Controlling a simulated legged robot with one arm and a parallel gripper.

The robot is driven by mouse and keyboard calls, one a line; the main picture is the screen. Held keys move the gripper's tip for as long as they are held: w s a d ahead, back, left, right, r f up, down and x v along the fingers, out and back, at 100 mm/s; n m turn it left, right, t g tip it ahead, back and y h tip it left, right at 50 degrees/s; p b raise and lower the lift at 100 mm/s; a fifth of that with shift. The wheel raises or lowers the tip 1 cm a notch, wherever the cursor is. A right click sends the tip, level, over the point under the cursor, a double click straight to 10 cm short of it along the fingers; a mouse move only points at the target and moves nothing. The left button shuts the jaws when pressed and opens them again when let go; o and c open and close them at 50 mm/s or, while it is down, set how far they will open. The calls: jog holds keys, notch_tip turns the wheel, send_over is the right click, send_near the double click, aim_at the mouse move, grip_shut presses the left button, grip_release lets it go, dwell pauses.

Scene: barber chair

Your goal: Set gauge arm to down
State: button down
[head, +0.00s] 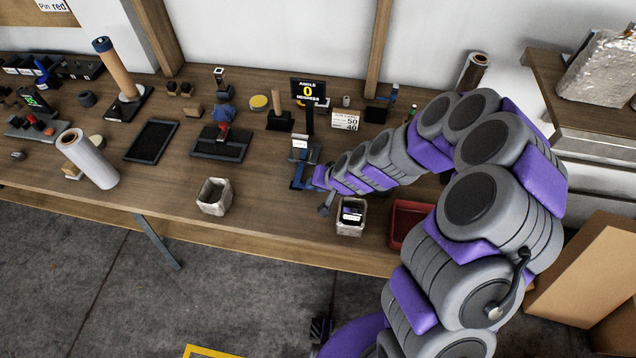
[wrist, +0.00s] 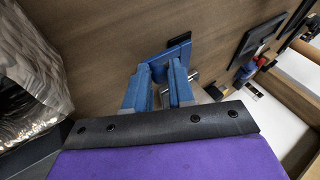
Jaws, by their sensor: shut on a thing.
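The gauge's display (head: 308,90) reads "ANGLE 0 DEGREES" on a black panel. A black upright bar (head: 309,121) stands below it, beside a small white-labelled block (head: 299,142). I cannot tell for certain which piece is the gauge arm. My gripper (head: 309,178) reaches in from the right, low at the bench front, at blue parts below the block. In the wrist view, my blue fingers (wrist: 160,82) are shut on a blue part (wrist: 158,70) joined to a dark-edged blue plate (wrist: 172,56). The fingers hide most of the held part.
The wooden bench (head: 260,215) holds black trays (head: 152,141), a white roll (head: 88,160) and several small devices. Two pale bins (head: 214,197) (head: 350,217) stand along the front edge, with a red tray (head: 408,222) right of them. A numbered card (head: 345,121) stands behind.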

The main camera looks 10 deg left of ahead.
jog(key=c, duration=1.3)
grip_release()
jog(key=shift+s+a+f, duration=0.1)
jog(key=shift+s, duration=0.2)
jog(key=shift+o, duration=0.4)
jog(key=shift+w, duration=0.1)
jog(key=shift+d+r, duration=0.25)
jog(key=shift+r, duration=0.25)
jog(key=p+v, duration=0.4)
jog(key=v, duration=1.2)
jog(key=shift+d, duration=0.1)
